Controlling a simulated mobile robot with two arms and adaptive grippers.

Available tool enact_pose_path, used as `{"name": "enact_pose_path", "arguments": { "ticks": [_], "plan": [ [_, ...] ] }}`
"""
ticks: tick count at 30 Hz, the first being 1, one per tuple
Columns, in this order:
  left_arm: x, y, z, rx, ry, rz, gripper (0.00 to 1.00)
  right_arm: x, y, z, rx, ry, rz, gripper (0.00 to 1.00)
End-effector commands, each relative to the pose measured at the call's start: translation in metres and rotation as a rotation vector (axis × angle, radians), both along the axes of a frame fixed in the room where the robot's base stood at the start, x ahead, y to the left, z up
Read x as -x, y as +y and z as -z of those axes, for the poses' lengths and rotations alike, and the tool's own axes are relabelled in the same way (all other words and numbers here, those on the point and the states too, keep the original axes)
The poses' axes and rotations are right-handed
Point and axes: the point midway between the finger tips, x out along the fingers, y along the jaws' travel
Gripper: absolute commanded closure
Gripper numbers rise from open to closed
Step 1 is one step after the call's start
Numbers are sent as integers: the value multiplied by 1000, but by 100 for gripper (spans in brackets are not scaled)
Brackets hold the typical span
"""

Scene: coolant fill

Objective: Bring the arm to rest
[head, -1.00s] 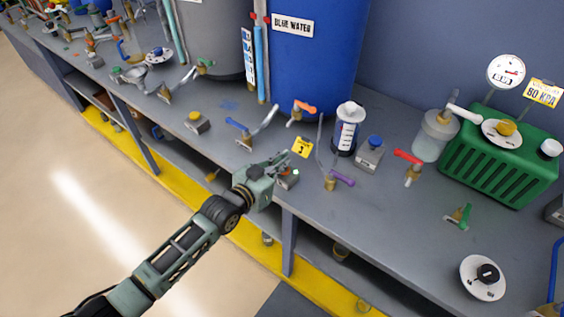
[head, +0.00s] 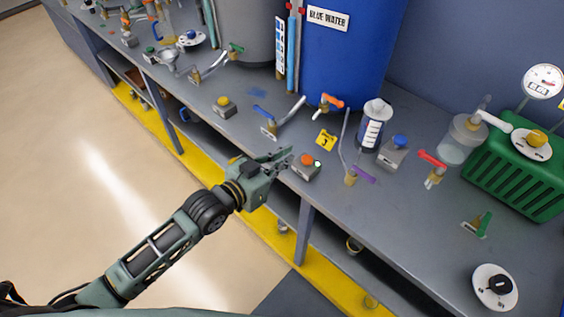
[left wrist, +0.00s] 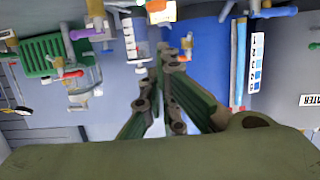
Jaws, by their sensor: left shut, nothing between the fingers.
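My left arm comes in from the lower left in the head view. Its gripper (head: 284,158) is shut and empty, and it hangs by the bench's front edge. A small grey box with an orange button (head: 306,162) sits on the bench just right of the fingertips; the fingers look apart from it. In the left wrist view the gripper (left wrist: 163,58) points toward the blue tank (left wrist: 205,60), with its fingertips close together. My right gripper is not in view.
The blue water tank (head: 350,65) stands behind. Open floor (head: 70,170) lies left of the bench.

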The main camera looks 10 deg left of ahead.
Motion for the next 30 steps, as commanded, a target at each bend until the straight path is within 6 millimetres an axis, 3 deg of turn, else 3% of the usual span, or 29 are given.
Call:
{"name": "enact_pose_path", "arguments": {
  "ticks": [19, 22, 26, 29, 30],
  "plan": [
    [6, 4, -3, 1, -2, 1, 100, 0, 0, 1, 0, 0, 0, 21],
    [5, 7, 3, -4, 6, -7, 100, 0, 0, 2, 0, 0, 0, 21],
    [0, 25, 46, -36, 61, -59, 100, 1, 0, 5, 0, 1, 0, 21],
    [1, 51, 107, -85, 142, -127, 100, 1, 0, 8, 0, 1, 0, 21],
    [5, 63, 136, -109, 181, -157, 100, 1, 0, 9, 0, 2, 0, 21]
  ]
}}
